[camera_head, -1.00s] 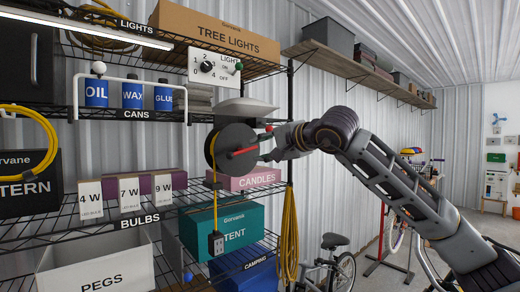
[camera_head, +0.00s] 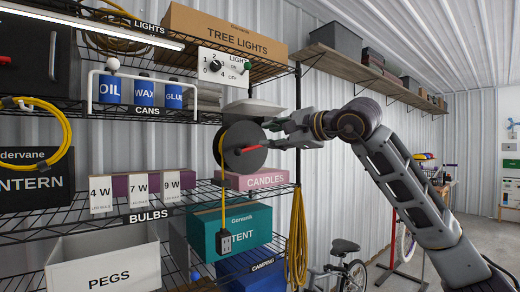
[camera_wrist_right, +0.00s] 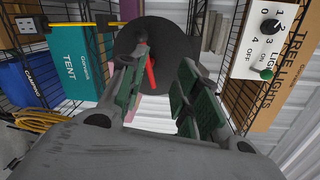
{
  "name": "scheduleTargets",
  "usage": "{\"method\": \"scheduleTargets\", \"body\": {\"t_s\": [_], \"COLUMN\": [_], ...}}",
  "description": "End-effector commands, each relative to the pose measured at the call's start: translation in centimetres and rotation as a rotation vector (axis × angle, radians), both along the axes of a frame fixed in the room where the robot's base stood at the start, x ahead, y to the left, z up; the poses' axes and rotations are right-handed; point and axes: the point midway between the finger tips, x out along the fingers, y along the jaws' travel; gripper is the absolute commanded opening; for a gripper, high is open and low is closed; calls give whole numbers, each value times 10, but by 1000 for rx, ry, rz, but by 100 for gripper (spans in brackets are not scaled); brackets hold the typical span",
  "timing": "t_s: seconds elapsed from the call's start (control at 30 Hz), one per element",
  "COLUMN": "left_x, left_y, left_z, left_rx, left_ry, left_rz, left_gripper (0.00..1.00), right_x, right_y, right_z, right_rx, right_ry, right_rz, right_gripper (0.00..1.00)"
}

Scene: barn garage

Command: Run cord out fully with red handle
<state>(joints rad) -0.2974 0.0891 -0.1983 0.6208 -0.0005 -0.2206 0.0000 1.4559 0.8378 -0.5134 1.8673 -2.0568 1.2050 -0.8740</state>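A dark round cord reel (camera_head: 240,160) is mounted at the shelf front under a grey bracket. Its red handle (camera_head: 252,149) points right across its face. The yellow cord (camera_head: 223,205) hangs from the reel's left side and ends in a black outlet block (camera_head: 224,243) in front of the teal tent box. My right gripper (camera_head: 272,135) is just right of the reel, fingers toward it. In the right wrist view its green-padded fingers (camera_wrist_right: 160,88) are apart, and the red handle (camera_wrist_right: 150,72) shows beyond them, nearer the left finger. Contact is unclear. My left gripper is not in view.
A switch panel (camera_head: 224,67) with a dial and green-tipped lever is above the reel. Wire shelves hold cans, bulb boxes, a pegs bin (camera_head: 105,262) and a tent box (camera_head: 250,228). A yellow cord bundle (camera_head: 297,240) hangs below right. A bicycle stands behind.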

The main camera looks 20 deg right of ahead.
Motion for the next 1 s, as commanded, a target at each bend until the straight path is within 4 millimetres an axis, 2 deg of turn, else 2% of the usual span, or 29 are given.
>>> {"method": "scheduleTargets", "body": {"t_s": [0.37, 1.0], "left_x": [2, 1], "left_y": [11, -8], "left_z": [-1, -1], "left_rx": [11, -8], "left_ry": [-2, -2], "left_rz": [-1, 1], "left_gripper": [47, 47], "right_x": [-6, -10], "right_y": [-14, -32], "right_z": [11, 15], "right_rx": [386, 1020], "right_ry": [165, 449], "right_rz": [-51, -156], "right_gripper": [32, 32]}}
